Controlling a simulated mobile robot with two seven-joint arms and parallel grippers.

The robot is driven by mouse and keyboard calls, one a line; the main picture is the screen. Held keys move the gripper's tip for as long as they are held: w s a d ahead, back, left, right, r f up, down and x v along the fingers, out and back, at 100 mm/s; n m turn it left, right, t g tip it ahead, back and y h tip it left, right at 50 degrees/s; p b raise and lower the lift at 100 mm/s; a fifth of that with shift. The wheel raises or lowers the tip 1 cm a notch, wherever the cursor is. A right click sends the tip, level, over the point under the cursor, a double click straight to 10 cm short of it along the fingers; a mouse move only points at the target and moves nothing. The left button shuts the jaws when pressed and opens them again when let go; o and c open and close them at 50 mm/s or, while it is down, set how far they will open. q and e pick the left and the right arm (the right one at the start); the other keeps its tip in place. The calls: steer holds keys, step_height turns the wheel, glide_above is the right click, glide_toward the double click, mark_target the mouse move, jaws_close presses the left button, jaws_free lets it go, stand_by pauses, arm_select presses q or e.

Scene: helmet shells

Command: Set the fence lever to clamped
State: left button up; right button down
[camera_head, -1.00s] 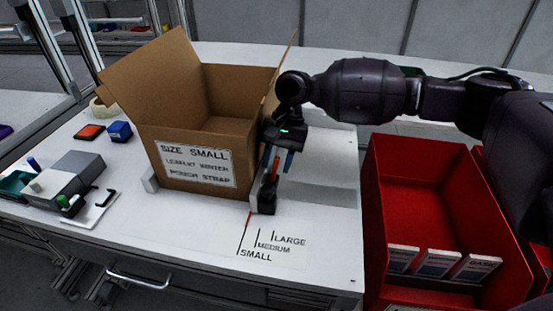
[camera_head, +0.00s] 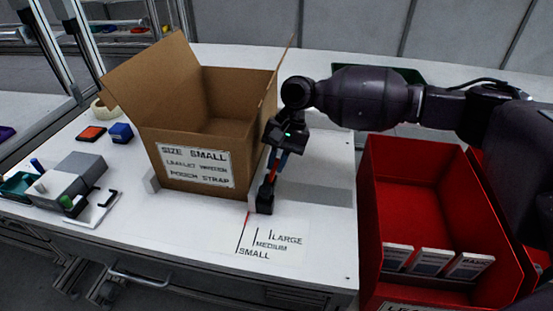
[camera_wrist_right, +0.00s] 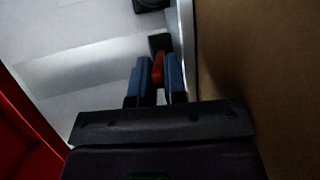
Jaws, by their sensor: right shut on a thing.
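The fence lever (camera_head: 269,178) is red and stands on a small black block (camera_head: 264,202) at the right side of the open cardboard box. It leans a little in the head view. My right gripper (camera_head: 278,159) is at the lever's upper part. In the right wrist view the blue fingers of my right gripper (camera_wrist_right: 158,74) are closed on the red lever (camera_wrist_right: 158,68), one on each side. The fence (camera_wrist_right: 187,50) shows as a thin pale plate along the box wall. My left gripper is not in view.
The cardboard box (camera_head: 195,167) stands on the white table (camera_head: 190,225), close to my right gripper. Size marks (camera_head: 268,240) are printed in front. A red bin (camera_head: 420,190) is at the right. A grey device (camera_head: 70,180) sits at the left.

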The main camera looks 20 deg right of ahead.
steer(key=shift+s+d+t+y+p, duration=0.4)
steer(key=shift+y+p, duration=0.2)
steer(key=shift+p, duration=0.15)
steer(key=shift+d+y, duration=0.1)
steer(key=shift+y, duration=0.2)
steer(key=shift+s+d+f+n+t+y+p, duration=0.2)
steer(key=shift+f+n+t+y+p, duration=0.1)
steer(key=shift+t+y+p, duration=0.2)
steer(key=shift+s+d+f+t+y, duration=0.15)
steer(key=shift+d+f+t+y, duration=0.2)
steer(key=shift+y, duration=0.45)
steer(key=shift+f+n, duration=0.15)
steer(key=shift+n, duration=0.15)
steer(key=shift+y, duration=0.3)
steer(key=c, duration=1.2)
jaws_free()
steer(key=shift+o, duration=0.2)
